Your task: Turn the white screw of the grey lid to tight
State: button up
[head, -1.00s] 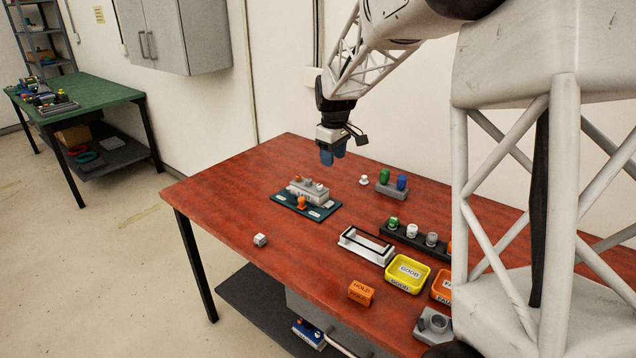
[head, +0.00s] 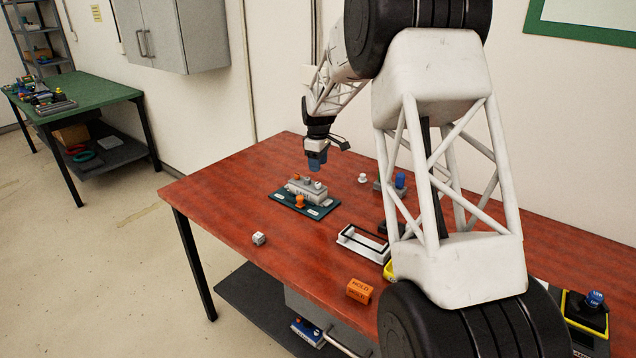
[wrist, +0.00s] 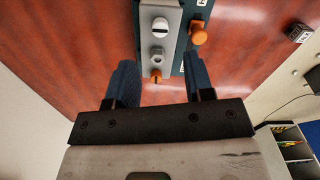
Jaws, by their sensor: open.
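The grey lid (head: 305,191) lies on a dark teal board (head: 321,211) on the red table. On its top are the white screw (head: 318,184), a grey nut (head: 308,181) and an orange screw (head: 294,178). In the wrist view the slotted white screw (wrist: 160,26) is at the lid's far end, and the orange screw (wrist: 156,76) is nearest my fingers. An orange knob (wrist: 199,37) stands beside the lid. My gripper (head: 315,166) hangs above the lid, open and empty. Its blue fingers (wrist: 159,65) are apart from the white screw.
A white lettered cube (head: 259,239) and an orange HOLD block (head: 360,290) stand towards the front. A white-framed tray (head: 362,243) is to the lid's right. A white knob (head: 362,178) and a blue piece (head: 400,180) stand behind. My arm hides the right side.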

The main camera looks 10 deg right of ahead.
aim_at(318, 183)
jog(key=shift+f, duration=0.1)
jog(key=shift+f, duration=3.75)
jog(key=shift+c, duration=0.3)
grip_shut()
